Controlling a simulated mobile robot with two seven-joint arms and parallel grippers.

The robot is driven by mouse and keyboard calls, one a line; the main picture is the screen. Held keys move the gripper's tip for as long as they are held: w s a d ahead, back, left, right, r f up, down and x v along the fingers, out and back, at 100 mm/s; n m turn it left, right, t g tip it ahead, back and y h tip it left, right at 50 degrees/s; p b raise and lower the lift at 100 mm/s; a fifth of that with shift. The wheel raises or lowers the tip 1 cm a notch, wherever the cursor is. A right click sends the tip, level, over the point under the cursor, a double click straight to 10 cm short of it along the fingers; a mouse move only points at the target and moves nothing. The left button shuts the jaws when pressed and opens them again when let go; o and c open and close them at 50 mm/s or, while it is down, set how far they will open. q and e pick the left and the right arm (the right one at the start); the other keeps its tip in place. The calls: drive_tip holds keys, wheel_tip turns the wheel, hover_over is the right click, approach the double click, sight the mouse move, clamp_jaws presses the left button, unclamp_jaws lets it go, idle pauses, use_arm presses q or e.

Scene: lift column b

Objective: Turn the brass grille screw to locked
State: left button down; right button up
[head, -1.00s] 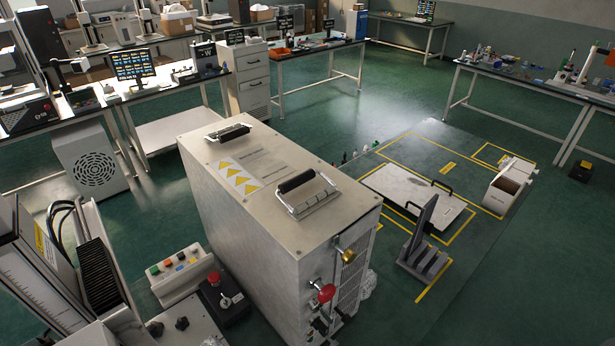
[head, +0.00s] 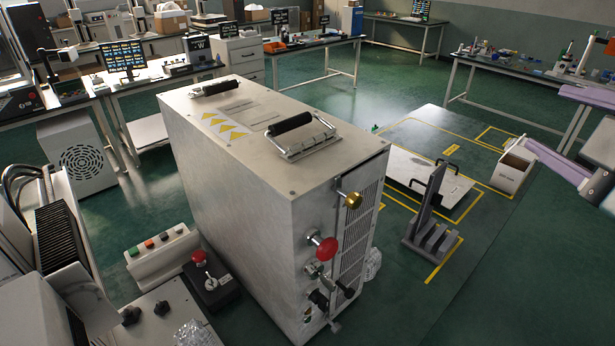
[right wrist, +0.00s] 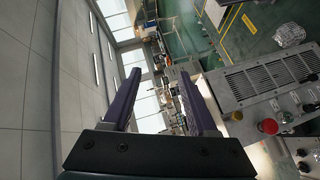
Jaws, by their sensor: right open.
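The brass grille screw (head: 352,199) is a round brass knob at the upper edge of the grille (head: 357,235), on the front of a large grey metal cabinet (head: 225,165). In the right wrist view the brass screw (right wrist: 237,116) shows small, right of the fingers, near the grille (right wrist: 262,82). Its lock marking is too small to read. My right gripper (head: 545,115) is at the right edge of the head view, open, empty and well apart from the cabinet. Its two purple fingers (right wrist: 158,72) stand apart in the wrist view. My left gripper is not in view.
A red knob (head: 327,247) and a black-ended lever (head: 346,290) stick out below the brass screw. A grey slotted stand (head: 430,235) and a white bin (head: 513,172) are on the floor to the right.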

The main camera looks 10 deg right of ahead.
sight(358, 202)
drive_tip(key=w+a+f+n+y+b, duration=0.25)
drive_tip(key=f+n+y+b, duration=0.3)
drive_tip(key=n, duration=0.55)
drive_tip(key=w+a+f+n+t+y+b, duration=0.1)
drive_tip(key=a+f+n+y+b, duration=0.3)
drive_tip(key=f+n+b, duration=0.45)
drive_tip(key=w+a+f+n+y+b, duration=0.25)
drive_tip(key=a+n+y+b, duration=0.2)
drive_tip(key=n, duration=0.75)
drive_tip(key=shift+y, duration=0.3)
drive_tip(key=x, duration=0.2)
drive_tip(key=p+x, duration=0.1)
drive_tip(key=x, duration=0.1)
drive_tip(key=p+x, duration=0.1)
drive_tip(key=x, duration=0.2)
drive_tip(key=shift+w+f, duration=0.1)
drive_tip(key=shift+f, duration=0.2)
drive_tip(key=shift+w+a, duration=0.25)
drive_tip(key=shift+w, duration=0.2)
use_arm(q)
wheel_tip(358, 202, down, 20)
use_arm(e)
drive_tip(key=c, duration=0.8)
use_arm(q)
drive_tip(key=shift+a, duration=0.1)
use_arm(e)
clamp_jaws()
